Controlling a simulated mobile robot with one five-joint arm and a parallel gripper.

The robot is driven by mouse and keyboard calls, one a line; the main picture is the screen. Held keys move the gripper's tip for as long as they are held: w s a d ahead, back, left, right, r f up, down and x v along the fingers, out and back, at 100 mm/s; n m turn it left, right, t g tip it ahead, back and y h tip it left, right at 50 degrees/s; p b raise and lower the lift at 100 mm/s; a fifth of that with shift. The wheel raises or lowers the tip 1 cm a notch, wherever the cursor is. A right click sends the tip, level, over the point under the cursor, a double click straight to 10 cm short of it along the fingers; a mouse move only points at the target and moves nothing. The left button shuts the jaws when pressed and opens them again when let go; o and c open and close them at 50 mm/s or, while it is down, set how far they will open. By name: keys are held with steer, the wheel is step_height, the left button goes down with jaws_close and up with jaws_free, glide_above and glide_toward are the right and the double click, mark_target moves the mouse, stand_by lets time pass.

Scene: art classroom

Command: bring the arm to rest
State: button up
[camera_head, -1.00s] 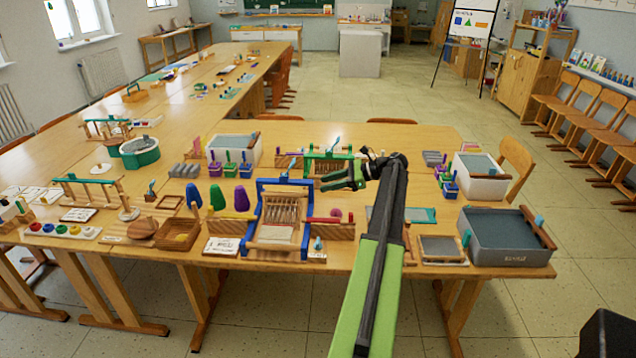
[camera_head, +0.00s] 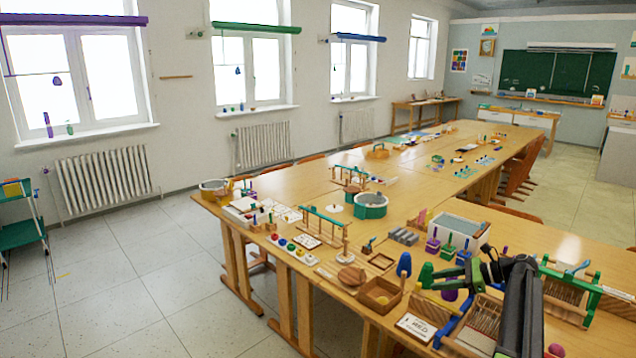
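My gripper (camera_head: 428,278), green and black, is in the lower right of the head view, at the end of my dark arm. It points left over the near end of the long wooden table (camera_head: 330,262). Its two green fingers look apart, with nothing seen between them. It is in front of several small items, including a purple piece largely hidden behind it. A blue rounded piece (camera_head: 404,264) stands just left of the fingers. Whether the fingers touch anything below cannot be told.
A blue-framed loom (camera_head: 456,322) and a green-framed loom (camera_head: 572,292) flank my arm. A grey-topped bin (camera_head: 459,229) stands behind it. A wooden box (camera_head: 380,295) and a green round tub (camera_head: 371,205) are further left.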

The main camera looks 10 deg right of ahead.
steer(key=w+a+f+n+g+p, duration=0.2)
steer(key=a+n+g, duration=0.3)
steer(key=a, duration=1.9)
steer(key=s+a+f+n+g+h+p, duration=0.1)
steer(key=s+a+n+h, duration=0.15)
steer(key=a, duration=0.65)
steer(key=s+a+f+n+g+h+p, duration=0.1)
steer(key=s+a+f+n, duration=0.15)
steer(key=a, duration=0.55)
steer(key=s+a+f+n+g+h, duration=0.15)
steer(key=s+a+n+h, duration=0.25)
steer(key=s+n, duration=0.5)
steer(key=s+d+f+n+h, duration=0.1)
steer(key=s+d+n+h, duration=0.1)
steer(key=d, duration=0.4)
steer(key=n+t+h, duration=0.1)
steer(key=n, duration=0.1)
steer(key=shift+s+f+n, duration=0.25)
steer(key=shift+s+n, duration=0.05)
steer(key=shift+n, duration=0.1)
steer(key=shift+d, duration=0.15)
